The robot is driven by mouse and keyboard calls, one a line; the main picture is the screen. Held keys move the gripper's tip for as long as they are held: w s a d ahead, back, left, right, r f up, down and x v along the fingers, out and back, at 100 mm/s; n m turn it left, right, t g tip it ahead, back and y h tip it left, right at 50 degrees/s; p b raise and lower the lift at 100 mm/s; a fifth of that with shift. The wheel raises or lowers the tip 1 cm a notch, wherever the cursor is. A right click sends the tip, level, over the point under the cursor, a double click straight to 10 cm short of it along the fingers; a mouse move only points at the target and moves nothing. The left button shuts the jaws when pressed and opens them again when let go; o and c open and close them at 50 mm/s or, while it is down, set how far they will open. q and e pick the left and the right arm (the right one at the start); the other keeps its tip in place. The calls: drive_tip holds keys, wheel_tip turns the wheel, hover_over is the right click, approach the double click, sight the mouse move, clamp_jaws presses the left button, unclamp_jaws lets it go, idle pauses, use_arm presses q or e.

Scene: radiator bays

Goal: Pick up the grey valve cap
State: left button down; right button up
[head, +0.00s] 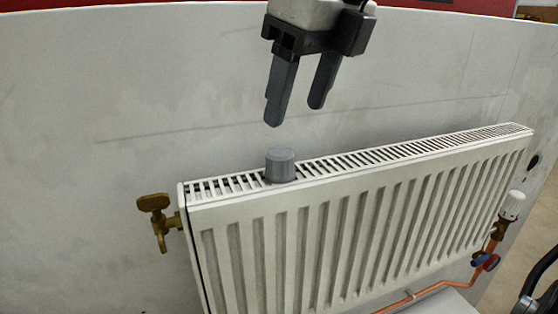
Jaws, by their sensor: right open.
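The grey valve cap (280,165) is a short ridged cylinder. It stands upright on the top grille of the white radiator (350,225), towards its left end. My right gripper (294,112) is above the cap, with its two dark fingers pointing down. The fingers are apart and nothing is between them. In the picture the fingertips end a little above the cap and do not touch it. My left gripper is not in the head view.
A brass valve (157,219) sticks out at the radiator's left end. The pale wall (90,110) behind is bare.

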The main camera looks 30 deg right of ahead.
sight(282, 152)
drive_tip(key=x, duration=0.4)
drive_tip(key=p+x, duration=0.1)
drive_tip(key=x, duration=0.3)
drive_tip(key=shift+w, duration=0.25)
drive_tip(key=c, duration=1.1)
